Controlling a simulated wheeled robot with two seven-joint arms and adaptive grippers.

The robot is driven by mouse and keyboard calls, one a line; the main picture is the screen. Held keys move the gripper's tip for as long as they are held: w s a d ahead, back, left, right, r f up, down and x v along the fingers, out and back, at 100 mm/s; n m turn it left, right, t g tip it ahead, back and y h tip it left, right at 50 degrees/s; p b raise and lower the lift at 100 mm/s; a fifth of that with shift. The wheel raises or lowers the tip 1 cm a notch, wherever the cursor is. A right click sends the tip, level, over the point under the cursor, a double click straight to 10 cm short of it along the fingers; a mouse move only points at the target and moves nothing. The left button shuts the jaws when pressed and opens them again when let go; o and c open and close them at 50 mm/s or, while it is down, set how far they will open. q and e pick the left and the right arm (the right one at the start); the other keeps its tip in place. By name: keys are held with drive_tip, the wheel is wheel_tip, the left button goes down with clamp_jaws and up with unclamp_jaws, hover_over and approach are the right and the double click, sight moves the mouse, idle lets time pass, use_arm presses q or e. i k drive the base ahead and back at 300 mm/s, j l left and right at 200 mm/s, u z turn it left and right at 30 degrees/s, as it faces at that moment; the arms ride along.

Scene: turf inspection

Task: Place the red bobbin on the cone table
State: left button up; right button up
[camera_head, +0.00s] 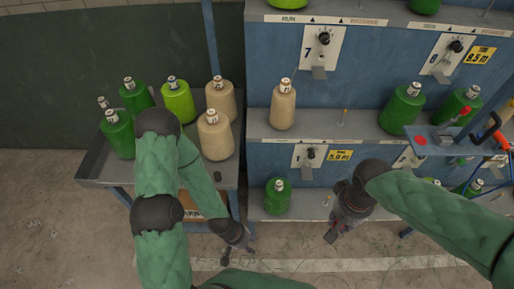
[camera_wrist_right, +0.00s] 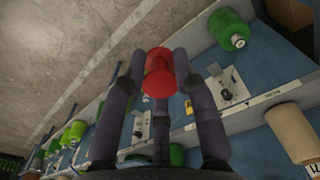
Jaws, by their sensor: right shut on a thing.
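The red bobbin (camera_wrist_right: 158,73) is held between the fingers of my right gripper (camera_wrist_right: 160,78) in the right wrist view. In the head view my right gripper (camera_head: 333,234) points down in front of the rack, low over the floor; the bobbin is hard to make out there. The cone table (camera_head: 92,163) stands at the left, with several green cones and two beige cones (camera_head: 215,135) on its top. My left gripper (camera_head: 239,257) hangs low just right of the table, fingers apart and empty. My left arm hides part of the tabletop.
A blue rack (camera_head: 262,165) with shelves, dials and cones (camera_head: 283,105) stands right of the table. A green cone (camera_head: 277,196) sits on its lowest shelf. A small blue tray (camera_head: 440,142) with tools stands at the right. The table's front part looks bare.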

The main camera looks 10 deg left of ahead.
sight(110, 176)
drive_tip(key=j+u, duration=0.3)
drive_tip(key=j, duration=1)
drive_tip(key=j+u, duration=0.3)
drive_tip(key=j, duration=0.95)
drive_tip(key=i+j, duration=0.2)
drive_tip(key=j, duration=0.2)
drive_tip(key=i+j+u, duration=0.15)
drive_tip(key=j, duration=0.25)
drive_tip(key=i+j, duration=0.2)
drive_tip(key=j, duration=0.2)
drive_tip(key=u, duration=0.05)
